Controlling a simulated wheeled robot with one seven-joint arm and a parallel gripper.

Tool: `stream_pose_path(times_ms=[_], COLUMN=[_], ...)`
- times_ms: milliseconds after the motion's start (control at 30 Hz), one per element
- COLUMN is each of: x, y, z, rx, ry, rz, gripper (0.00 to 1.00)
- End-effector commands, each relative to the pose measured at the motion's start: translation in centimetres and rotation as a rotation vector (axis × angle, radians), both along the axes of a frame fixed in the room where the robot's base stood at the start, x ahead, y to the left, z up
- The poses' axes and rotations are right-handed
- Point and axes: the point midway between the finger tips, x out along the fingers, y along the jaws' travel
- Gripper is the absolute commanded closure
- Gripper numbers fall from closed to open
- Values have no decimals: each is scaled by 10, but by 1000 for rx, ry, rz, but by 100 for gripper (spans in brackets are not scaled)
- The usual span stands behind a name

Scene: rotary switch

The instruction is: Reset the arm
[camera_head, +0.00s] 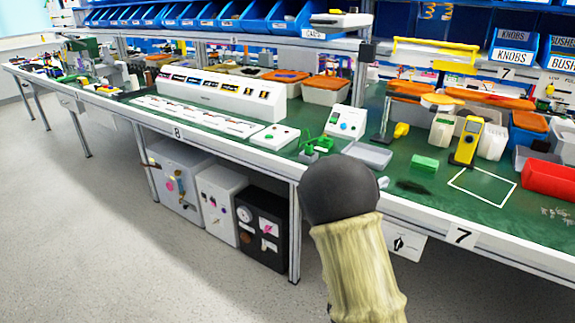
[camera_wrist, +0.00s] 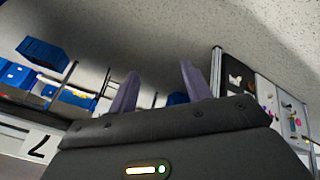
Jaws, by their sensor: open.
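My gripper (camera_wrist: 158,82) shows in the wrist view as two purple-grey fingers standing apart above a dark body, with nothing between them. Beyond the fingers are the grey floor and part of the bench, turned at an odd angle. In the head view my arm (camera_head: 345,215), with a dark rounded joint and a beige sleeve, rises in front of the bench. The gripper cannot be made out there. A white plate with a dark rotary switch (camera_head: 398,243) hangs under the bench's front edge, just right of my arm and partly hidden by it.
The long green-topped bench (camera_head: 300,145) is crowded with boxes, trays and a yellow meter (camera_head: 467,141). Blue bins (camera_head: 290,20) line the shelf above. Cabinets (camera_head: 181,180) stand under the bench at left. The floor (camera_head: 100,240) in front is clear.

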Motion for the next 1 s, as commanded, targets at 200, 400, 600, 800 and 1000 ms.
stream_pose_path(times_ms=[200,400,600,800,1000], x=[-14,-37,-61,-81,-87], y=[25,36,35,29,28], z=[43,87,120,144,174], rx=[219,332,361,354,348], ry=[59,117,162,192,206], rz=[-32,-33,-33,-41,-43], gripper=[51,51,51,51,51])
